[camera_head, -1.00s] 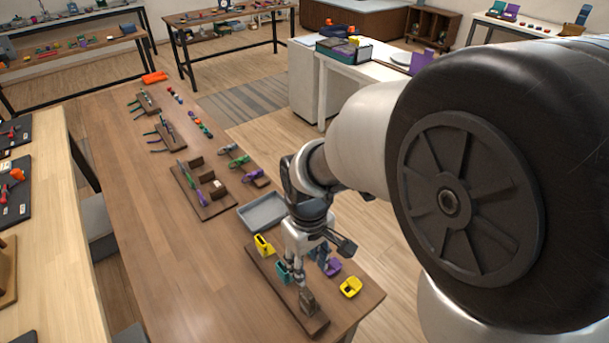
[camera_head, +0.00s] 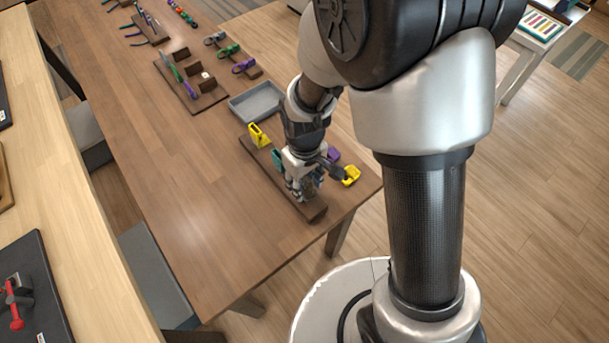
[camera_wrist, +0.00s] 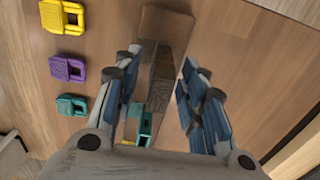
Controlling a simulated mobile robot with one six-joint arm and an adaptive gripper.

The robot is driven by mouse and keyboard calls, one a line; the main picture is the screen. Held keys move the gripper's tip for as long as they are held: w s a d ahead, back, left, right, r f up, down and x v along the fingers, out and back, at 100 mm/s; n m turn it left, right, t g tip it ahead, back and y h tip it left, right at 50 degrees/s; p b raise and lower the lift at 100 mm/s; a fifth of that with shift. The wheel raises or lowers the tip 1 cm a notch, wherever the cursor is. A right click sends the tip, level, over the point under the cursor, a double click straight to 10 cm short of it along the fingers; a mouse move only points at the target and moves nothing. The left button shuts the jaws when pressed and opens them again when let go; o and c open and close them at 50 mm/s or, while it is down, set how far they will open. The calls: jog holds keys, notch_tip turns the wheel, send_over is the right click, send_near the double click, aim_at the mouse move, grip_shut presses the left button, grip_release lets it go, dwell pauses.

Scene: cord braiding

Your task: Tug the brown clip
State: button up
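The brown clip (camera_wrist: 160,78) stands on the long brown board (camera_wrist: 167,25) in the wrist view, between the fingers of my gripper (camera_wrist: 161,62). The fingers are apart, one on each side of it. A gap shows on the right side; I cannot tell whether the left finger touches it. In the head view my gripper (camera_head: 305,185) is low over the near end of the board (camera_head: 315,212) and mostly hides the brown clip.
A yellow clip (camera_head: 258,135) and a teal clip (camera_head: 277,158) stand farther along the board. Loose yellow (camera_wrist: 62,17), purple (camera_wrist: 67,67) and teal (camera_wrist: 71,104) pieces lie beside it. A grey tray (camera_head: 256,102) is behind. The table's left side is clear.

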jog(key=shift+f, duration=0.1)
jog(key=shift+c, duration=0.3)
grip_shut()
jog(key=shift+o, duration=0.3)
grip_release()
